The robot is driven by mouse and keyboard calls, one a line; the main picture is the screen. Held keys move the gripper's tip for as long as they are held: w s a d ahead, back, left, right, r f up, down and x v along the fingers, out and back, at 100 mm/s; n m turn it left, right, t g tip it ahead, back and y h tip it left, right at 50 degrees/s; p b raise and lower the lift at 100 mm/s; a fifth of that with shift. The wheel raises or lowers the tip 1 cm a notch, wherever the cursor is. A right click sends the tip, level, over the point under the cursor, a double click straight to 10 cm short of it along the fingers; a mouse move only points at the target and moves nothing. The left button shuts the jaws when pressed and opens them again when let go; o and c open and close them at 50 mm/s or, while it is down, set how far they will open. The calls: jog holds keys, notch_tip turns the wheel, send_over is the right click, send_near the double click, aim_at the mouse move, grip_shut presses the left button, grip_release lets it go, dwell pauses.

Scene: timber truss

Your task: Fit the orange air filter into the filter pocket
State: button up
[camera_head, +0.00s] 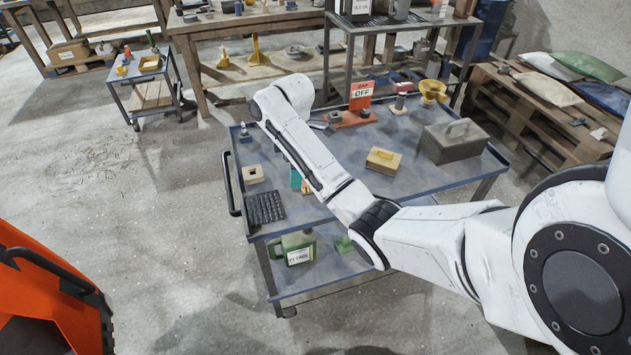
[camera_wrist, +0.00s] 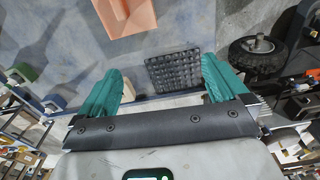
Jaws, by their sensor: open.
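An orange block (camera_wrist: 128,18), which looks like the air filter, is cut off by the top edge of the wrist view. It lies beyond my fingertips, not between them. In the head view a small patch of orange (camera_head: 306,186) shows beside my gripper (camera_head: 296,179), mostly hidden by my arm. My gripper also shows in the wrist view (camera_wrist: 160,66), its two teal fingers wide apart with nothing between them. A tan block with a square opening (camera_head: 253,174) sits at the cart's left side; I cannot tell whether it is the filter pocket.
A black ribbed mat (camera_head: 265,207) lies on the blue-grey cart top near its front left; it shows in the wrist view (camera_wrist: 173,70). A green jug (camera_head: 297,247) stands below.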

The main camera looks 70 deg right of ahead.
jog(key=shift+n+g, duration=0.3)
jog(key=s+d, duration=0.1)
jog(key=d, duration=0.1)
jog(key=d+r, duration=0.1)
jog(key=d, duration=0.1)
jog(key=s+d+r, duration=0.1)
jog(key=d, duration=0.2)
jog(key=shift+s+r, duration=0.25)
jog(key=shift+s, duration=0.1)
notch_tip(320, 180, down, 4)
jog(key=shift+s+f, duration=0.1)
jog(key=shift+f, duration=0.05)
jog(key=shift+s+f+p, duration=0.15)
jog(key=shift+f+p, duration=0.25)
jog(key=shift+f, duration=2.65)
jog(key=c, duration=1)
